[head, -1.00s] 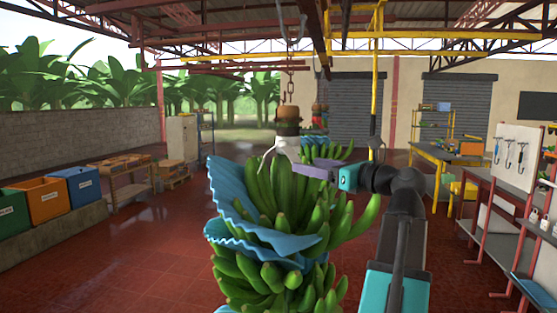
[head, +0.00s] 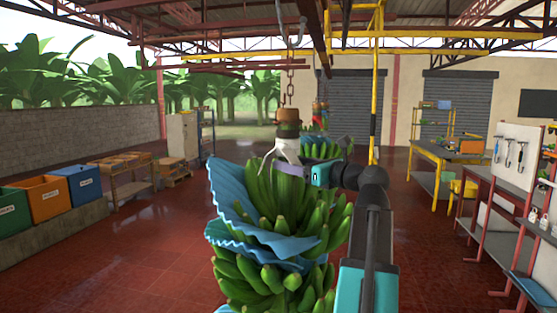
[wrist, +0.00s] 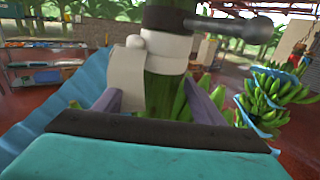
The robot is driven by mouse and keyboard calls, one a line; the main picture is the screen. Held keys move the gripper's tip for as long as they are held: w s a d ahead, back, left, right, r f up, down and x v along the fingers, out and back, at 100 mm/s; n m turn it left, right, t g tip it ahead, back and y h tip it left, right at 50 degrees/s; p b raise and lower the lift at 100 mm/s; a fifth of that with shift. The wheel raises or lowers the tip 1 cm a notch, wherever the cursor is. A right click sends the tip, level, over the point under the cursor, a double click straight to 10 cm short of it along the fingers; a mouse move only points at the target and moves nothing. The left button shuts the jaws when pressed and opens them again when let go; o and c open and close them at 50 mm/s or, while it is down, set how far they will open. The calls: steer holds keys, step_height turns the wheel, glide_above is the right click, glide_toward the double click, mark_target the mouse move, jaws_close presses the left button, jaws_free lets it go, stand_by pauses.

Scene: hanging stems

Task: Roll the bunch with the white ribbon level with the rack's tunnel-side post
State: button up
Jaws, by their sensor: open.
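The near banana bunch (head: 285,215), with blue sheets between its hands, hangs from a chain (head: 290,85) in the head view. The white ribbon (head: 285,150) is tied around its stem; it also shows in the wrist view (wrist: 165,48), one tail hanging down left. My gripper (wrist: 155,100) is open, its two purple fingers on either side of the green stem just below the ribbon wrap. I cannot tell whether they touch the stem. A yellow post (head: 375,100) stands right of the bunch; I cannot tell whether it is the rack's tunnel-side post.
Other bunches (wrist: 265,100) hang behind, to the right in the wrist view. Overhead beams (head: 315,35) run above. Colored bins (head: 40,190) stand at left, a yellow-legged table (head: 440,155) and shelving (head: 510,200) at right. The red floor (head: 130,245) at left is clear.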

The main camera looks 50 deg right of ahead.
steer(key=shift+w+d+p, duration=0.1)
steer(key=shift+w+p, duration=0.45)
steer(key=shift+w, duration=2.35)
